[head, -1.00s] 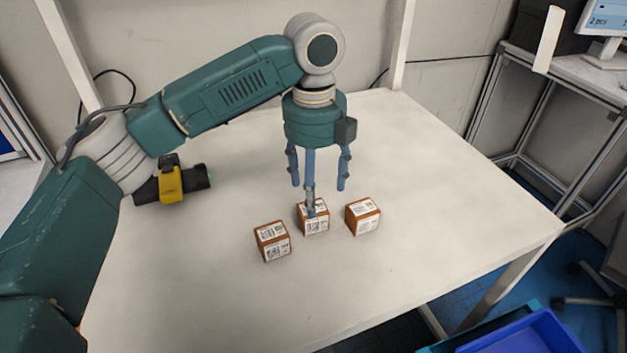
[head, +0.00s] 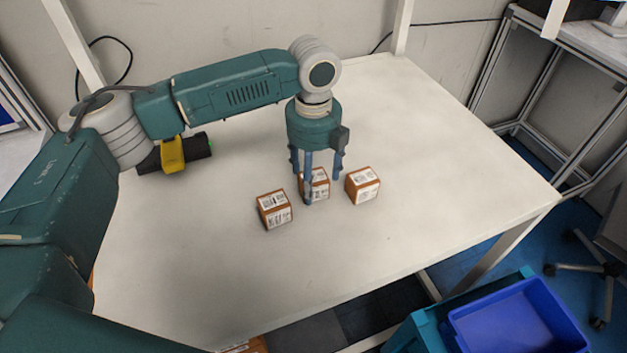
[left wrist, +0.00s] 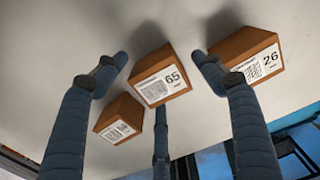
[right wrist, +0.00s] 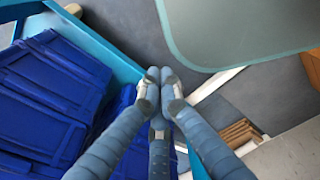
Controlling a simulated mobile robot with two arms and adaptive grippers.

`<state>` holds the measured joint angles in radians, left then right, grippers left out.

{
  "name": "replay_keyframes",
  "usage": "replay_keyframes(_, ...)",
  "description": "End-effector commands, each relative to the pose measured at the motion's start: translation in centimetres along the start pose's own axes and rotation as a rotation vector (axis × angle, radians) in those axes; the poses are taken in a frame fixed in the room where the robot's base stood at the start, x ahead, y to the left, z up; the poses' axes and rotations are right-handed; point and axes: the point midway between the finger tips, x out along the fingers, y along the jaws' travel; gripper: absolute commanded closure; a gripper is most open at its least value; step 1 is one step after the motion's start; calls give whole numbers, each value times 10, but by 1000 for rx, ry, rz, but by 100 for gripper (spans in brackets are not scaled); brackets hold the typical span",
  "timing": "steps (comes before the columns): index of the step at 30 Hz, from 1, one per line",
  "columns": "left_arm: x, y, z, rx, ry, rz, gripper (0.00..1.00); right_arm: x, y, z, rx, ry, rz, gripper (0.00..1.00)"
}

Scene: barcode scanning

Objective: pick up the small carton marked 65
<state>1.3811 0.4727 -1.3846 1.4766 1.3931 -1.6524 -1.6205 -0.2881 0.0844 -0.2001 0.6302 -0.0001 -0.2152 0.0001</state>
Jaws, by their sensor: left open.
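The carton marked 65 (left wrist: 162,84) is a small brown box with a white label on top, seen near the middle of the left wrist view. It is the middle of three cartons on the table in the head view (head: 321,185). My left gripper (head: 315,184) points straight down over it with three blue fingers spread. In the left wrist view, two fingertips (left wrist: 160,76) lie on either side of the carton and the third in front of it. The gripper is open; contact cannot be told. My right gripper (right wrist: 156,82) has its fingertips together, with nothing visible between them.
The carton marked 26 (left wrist: 247,55) stands close on the right. Another carton (head: 274,210) stands on the left. A black and yellow scanner (head: 173,155) lies at the table's back left. The front of the white table (head: 210,270) is clear. A blue crate (head: 520,325) stands below right.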

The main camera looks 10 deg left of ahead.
Motion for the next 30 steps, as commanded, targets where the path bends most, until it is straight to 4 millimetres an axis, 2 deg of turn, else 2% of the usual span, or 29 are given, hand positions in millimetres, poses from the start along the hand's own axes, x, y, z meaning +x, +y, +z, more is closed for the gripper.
replay_keyframes(3, 7, 1, 0, 0, 0, 1, 31, -2, -3, 5, 2, -9, -3, 100)
replay_keyframes(9, 8, 0, 0, 0, -1, 0, 31, -2, -10, 19, 5, -30, -11, 100)
replay_keyframes(17, 8, 0, 0, 0, -1, 0, 83, -2, -11, 22, 5, -35, -12, 100)
replay_keyframes(26, 6, 0, 0, 1, -1, -1, 85, -2, -8, 17, 3, -26, -8, 100)
replay_keyframes(30, -2, -1, 0, 0, -2, -4, 85, 0, -5, 16, 2, -25, -6, 100)
